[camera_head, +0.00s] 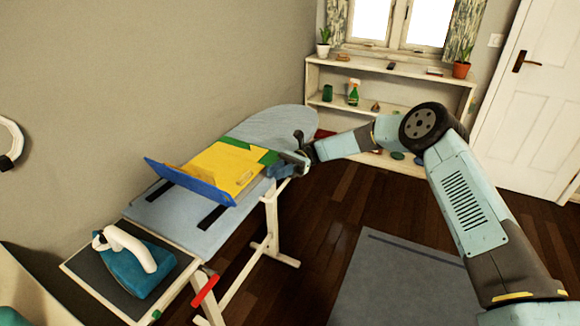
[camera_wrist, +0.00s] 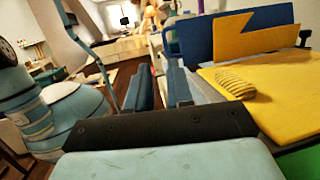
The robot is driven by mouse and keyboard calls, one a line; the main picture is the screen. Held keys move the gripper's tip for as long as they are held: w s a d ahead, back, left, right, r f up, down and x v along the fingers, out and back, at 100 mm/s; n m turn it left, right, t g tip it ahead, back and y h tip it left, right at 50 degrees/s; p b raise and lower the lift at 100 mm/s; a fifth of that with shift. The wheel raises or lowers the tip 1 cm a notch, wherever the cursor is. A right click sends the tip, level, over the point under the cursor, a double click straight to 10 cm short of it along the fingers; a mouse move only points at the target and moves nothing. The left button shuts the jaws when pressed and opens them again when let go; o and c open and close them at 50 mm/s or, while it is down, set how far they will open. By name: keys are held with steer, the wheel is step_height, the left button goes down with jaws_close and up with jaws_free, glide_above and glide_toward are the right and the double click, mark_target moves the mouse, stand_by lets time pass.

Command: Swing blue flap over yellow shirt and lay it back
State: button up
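The yellow shirt (camera_head: 222,165) lies on a folding board on the ironing board; its flat part also fills the right of the wrist view (camera_wrist: 285,95). The blue flap (camera_head: 190,185) stands tilted up along the shirt's near-left edge. In the wrist view the blue flap (camera_wrist: 196,42) rises upright, with a yellow piece (camera_wrist: 258,42) against its inner face. My gripper (camera_head: 288,165) is beside the board's right edge, apart from the flap. Its two blue fingers (camera_wrist: 160,90) are slightly apart with nothing seen between them.
The ironing board (camera_head: 268,124) stands near the wall. An iron (camera_head: 136,265) rests on its near-end tray (camera_head: 80,266). A green panel (camera_head: 262,154) lies behind the shirt. A white shelf (camera_head: 400,75) stands under the window. Dark floor (camera_head: 310,215) is open right of the board.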

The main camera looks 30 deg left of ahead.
steer(key=v, duration=0.6)
steer(key=shift+d, duration=0.2)
